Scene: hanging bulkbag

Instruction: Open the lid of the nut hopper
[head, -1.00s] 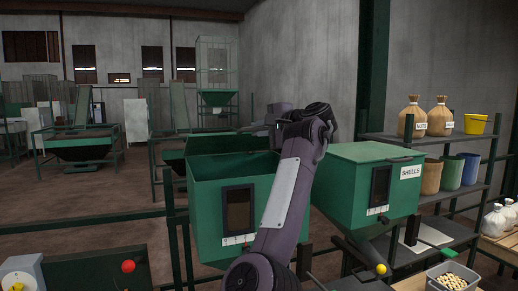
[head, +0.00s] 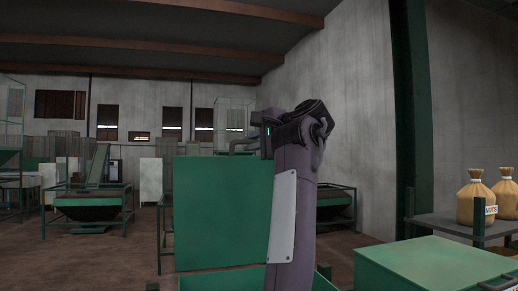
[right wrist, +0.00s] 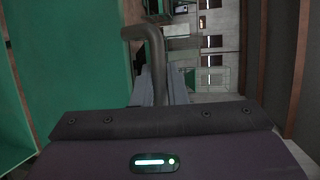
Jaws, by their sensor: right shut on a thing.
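The green lid (head: 222,212) of the nut hopper stands up as a tall flat panel in the head view. The hopper body (head: 225,281) shows only as a strip at the bottom edge. My right gripper (head: 250,145) is at the lid's top right edge, shut on the lid's grey handle (head: 238,141). In the right wrist view the bent handle (right wrist: 155,52) runs down to my right gripper (right wrist: 158,88), with the green lid (right wrist: 75,60) to its left. My forearm covers part of the lid's right side. My left gripper is not in view.
A second green hopper's closed top (head: 430,268) is at the lower right. A shelf (head: 455,226) with tan sacks (head: 477,203) stands behind it, beside a dark green post (head: 412,120). Green-framed machines (head: 88,205) stand far back left. Open floor lies between.

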